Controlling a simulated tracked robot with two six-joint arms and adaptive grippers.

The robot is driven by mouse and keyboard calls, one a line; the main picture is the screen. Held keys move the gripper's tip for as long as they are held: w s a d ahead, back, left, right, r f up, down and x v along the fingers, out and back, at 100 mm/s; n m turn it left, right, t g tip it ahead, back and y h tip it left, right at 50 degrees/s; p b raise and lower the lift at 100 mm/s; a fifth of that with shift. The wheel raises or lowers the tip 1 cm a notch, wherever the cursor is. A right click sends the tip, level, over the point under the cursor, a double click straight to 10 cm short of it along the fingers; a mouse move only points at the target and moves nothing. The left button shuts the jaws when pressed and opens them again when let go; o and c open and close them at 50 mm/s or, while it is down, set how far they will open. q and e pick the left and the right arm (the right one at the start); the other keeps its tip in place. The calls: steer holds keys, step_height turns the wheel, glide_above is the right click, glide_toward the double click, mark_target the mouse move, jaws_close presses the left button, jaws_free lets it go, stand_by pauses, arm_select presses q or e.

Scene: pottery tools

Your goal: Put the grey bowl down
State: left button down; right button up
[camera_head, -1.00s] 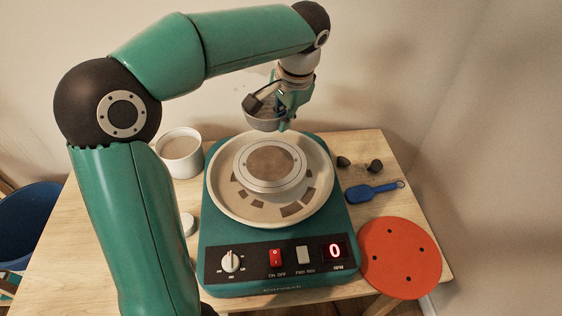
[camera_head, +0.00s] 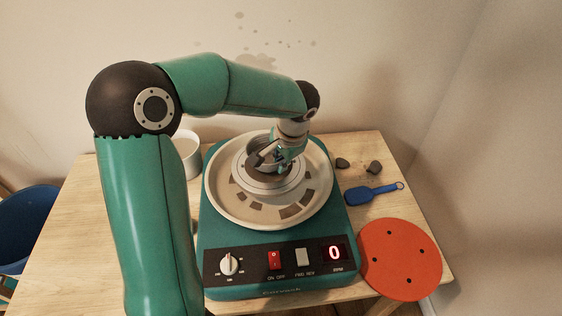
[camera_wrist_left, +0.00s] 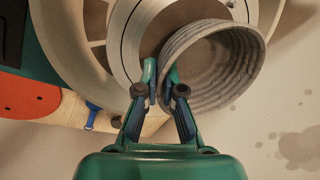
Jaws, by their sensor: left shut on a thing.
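The grey bowl (camera_wrist_left: 221,62) is ribbed inside and shows large in the left wrist view. In the head view the bowl (camera_head: 257,148) is partly hidden by my left gripper (camera_head: 279,160). In the left wrist view my left gripper (camera_wrist_left: 162,92) is shut on the bowl's rim, one finger on each side of the wall. The bowl is low over the wheel head (camera_head: 246,182) of the pottery wheel; I cannot tell whether it touches. My right gripper is not in view.
A cream splash pan (camera_head: 228,207) surrounds the wheel head on the green wheel base (camera_head: 212,262). A white pot (camera_head: 188,150) stands at the left. A blue tool (camera_head: 370,192), dark lumps (camera_head: 374,167) and an orange disc (camera_head: 400,262) lie at the right.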

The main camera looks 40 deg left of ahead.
arm_select(q)
steer(key=c, duration=1.3)
jaws_free()
steer(key=shift+r, duration=0.1)
steer(key=v, duration=1.2)
